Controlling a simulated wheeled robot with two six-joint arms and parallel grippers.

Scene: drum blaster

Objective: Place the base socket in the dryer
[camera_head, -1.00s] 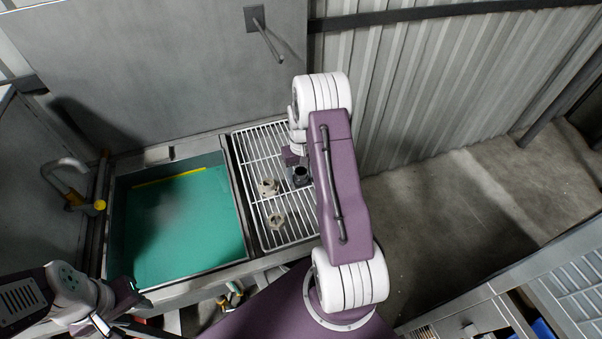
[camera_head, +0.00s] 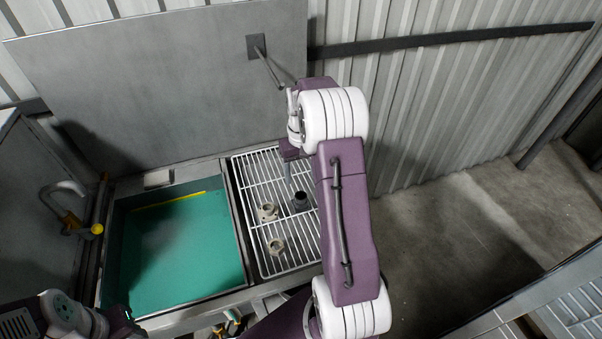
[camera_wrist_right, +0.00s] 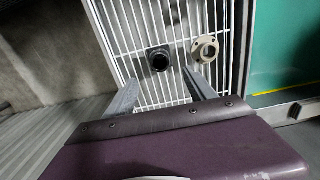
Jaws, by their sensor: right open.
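A short black cylindrical part (camera_head: 300,201) stands on the white wire rack (camera_head: 262,262). Two beige flanged fittings stand to its left, one close by (camera_head: 269,211) and one nearer the front (camera_head: 276,246). I cannot tell which part is the base socket. My right gripper (camera_head: 287,171) is open and empty, behind and above the black part. In the right wrist view its two fingers (camera_wrist_right: 160,91) are spread wide, with the black part (camera_wrist_right: 158,60) beyond and between them, and a beige fitting (camera_wrist_right: 205,48) beyond the other finger. Part of my left arm shows at the lower left; its gripper is out of view.
A grey panel (camera_head: 170,90) and corrugated wall (camera_head: 430,110) rise behind. Open concrete floor (camera_head: 460,240) lies to the right.

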